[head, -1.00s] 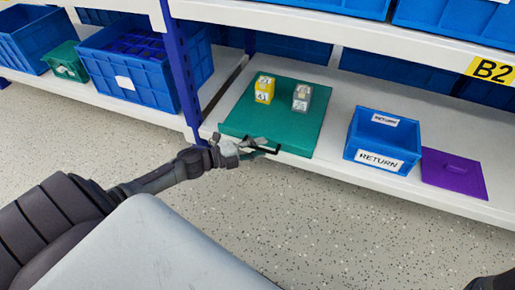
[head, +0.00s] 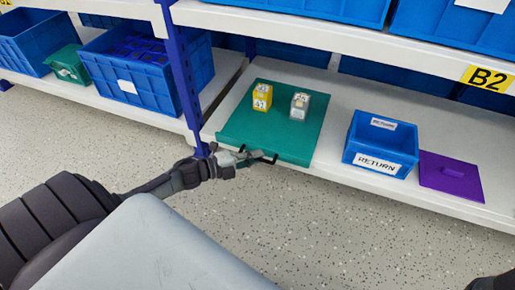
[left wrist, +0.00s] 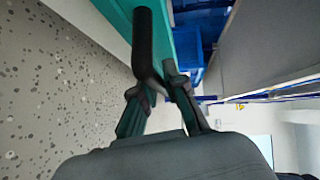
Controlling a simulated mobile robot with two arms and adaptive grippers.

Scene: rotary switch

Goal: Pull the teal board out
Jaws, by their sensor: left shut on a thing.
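The teal board (head: 279,135) lies flat on the white lower shelf, its front edge at the shelf's front lip. A yellow block (head: 262,97) and a grey block (head: 299,106) stand upright on it. A black bar handle (head: 264,158) is on its front edge. My left gripper (head: 240,158) is shut on the left part of this handle. In the left wrist view the dark handle (left wrist: 146,45) runs between the fingers (left wrist: 156,86), with the teal board (left wrist: 158,25) beyond it.
A blue RETURN bin (head: 381,145) and a purple board (head: 450,177) sit to the right on the same shelf. A dark blue post (head: 183,80) stands left of the teal board. An upper shelf (head: 330,32) hangs above. The floor in front (head: 330,230) is clear.

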